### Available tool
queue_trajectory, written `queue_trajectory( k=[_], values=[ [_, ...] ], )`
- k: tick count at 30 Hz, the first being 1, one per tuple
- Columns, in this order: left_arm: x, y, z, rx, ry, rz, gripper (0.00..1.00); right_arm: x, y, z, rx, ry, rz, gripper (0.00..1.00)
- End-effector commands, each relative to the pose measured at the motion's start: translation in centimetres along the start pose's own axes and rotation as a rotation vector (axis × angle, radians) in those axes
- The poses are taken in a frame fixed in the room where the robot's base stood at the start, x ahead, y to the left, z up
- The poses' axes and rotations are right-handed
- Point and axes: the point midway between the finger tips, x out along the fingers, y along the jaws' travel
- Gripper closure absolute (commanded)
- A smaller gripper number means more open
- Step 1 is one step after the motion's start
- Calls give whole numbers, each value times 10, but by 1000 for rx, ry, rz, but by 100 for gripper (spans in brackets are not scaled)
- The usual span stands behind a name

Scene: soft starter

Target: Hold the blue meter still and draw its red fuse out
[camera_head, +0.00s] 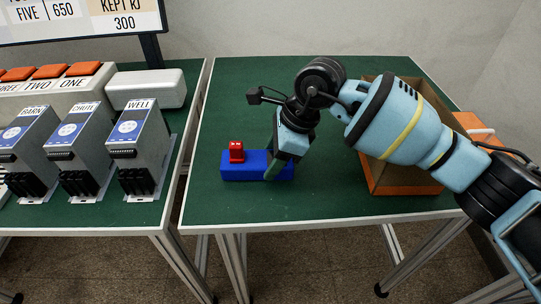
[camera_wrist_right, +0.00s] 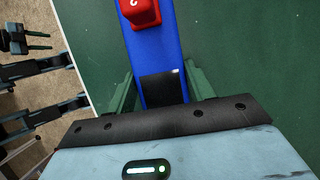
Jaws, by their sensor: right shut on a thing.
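The blue meter (camera_head: 232,172) is a long blue block lying on the green table top, also seen in the right wrist view (camera_wrist_right: 151,45). Its red fuse (camera_head: 237,151) stands upright in the top, towards the left end; the wrist view shows it at the top edge (camera_wrist_right: 141,11). My right gripper (camera_head: 272,171) reaches down at the meter's right end. Its green fingers (camera_wrist_right: 160,92) are shut on the meter's two long sides, by a black patch. A gripper with two green fingers (camera_wrist_right: 38,41), apparently my left, shows small over the floor, fingers apart and empty.
An open orange-edged box (camera_head: 403,187) stands to the right, behind my right arm. On the left table (camera_head: 95,216) are several grey units (camera_head: 141,150) and a white block (camera_head: 146,88). A gap separates the tables. Green table top around the meter's left is clear.

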Motion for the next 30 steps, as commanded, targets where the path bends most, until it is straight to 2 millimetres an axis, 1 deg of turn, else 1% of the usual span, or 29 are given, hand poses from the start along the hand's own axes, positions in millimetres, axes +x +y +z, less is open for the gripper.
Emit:
queue_trajectory(
  k=[1,5,6,11,19,22,26,30],
  values=[
    [2,0,1,0,0,0,64,19,5,-13,23,15,33,76],
    [3,-1,-2,1,5,0,64,19,5,-14,23,15,32,76],
    [4,-1,-3,3,6,0,64,19,5,-14,23,15,32,42],
    [4,-1,-2,3,4,0,64,18,5,-14,23,16,32,22],
    [3,-1,-1,1,3,0,64,18,5,-14,23,16,31,22],
    [3,-1,-1,1,3,0,64,14,5,-13,23,16,30,22],
    [3,-1,-1,1,3,0,64,0,5,-12,21,16,25,22],
    [2,0,-2,1,4,0,64,-23,5,-6,13,12,16,22]
  ],
)
